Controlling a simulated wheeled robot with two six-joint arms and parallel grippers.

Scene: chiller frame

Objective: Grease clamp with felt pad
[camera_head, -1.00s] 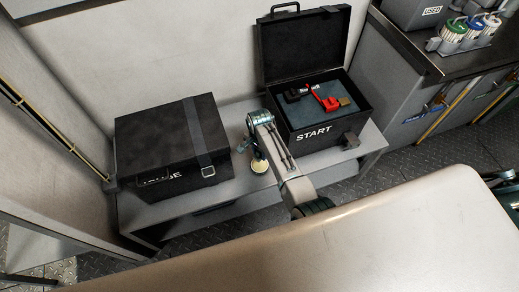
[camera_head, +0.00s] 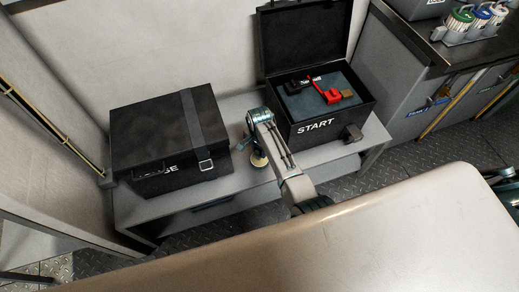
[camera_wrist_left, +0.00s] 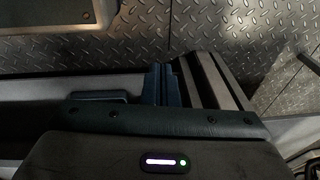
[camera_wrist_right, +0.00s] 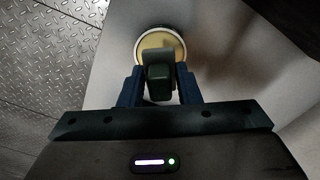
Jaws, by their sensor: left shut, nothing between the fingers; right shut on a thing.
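My right gripper (camera_head: 255,145) reaches over the low bench, between two black cases. It is shut on a small dark block (camera_wrist_right: 158,84), perhaps the felt pad's holder; no felt face is clear. A round, rimmed, cream-yellow disc, maybe a grease tin (camera_wrist_right: 161,46), lies just beyond the block in the right wrist view. It shows in the head view (camera_head: 259,158) below the gripper; I cannot tell whether the block touches it. A red-and-black clamp-like tool (camera_head: 328,94) lies in the open START case (camera_head: 330,128). My left gripper (camera_wrist_left: 162,80) is shut and empty, outside the head view.
A closed, strapped black case (camera_head: 150,135) stands left on the grey bench (camera_head: 175,212). The START case's lid stands open at the back. A counter with several coloured-lid containers (camera_head: 478,22) is upper right. A pale surface (camera_head: 330,250) fills the foreground.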

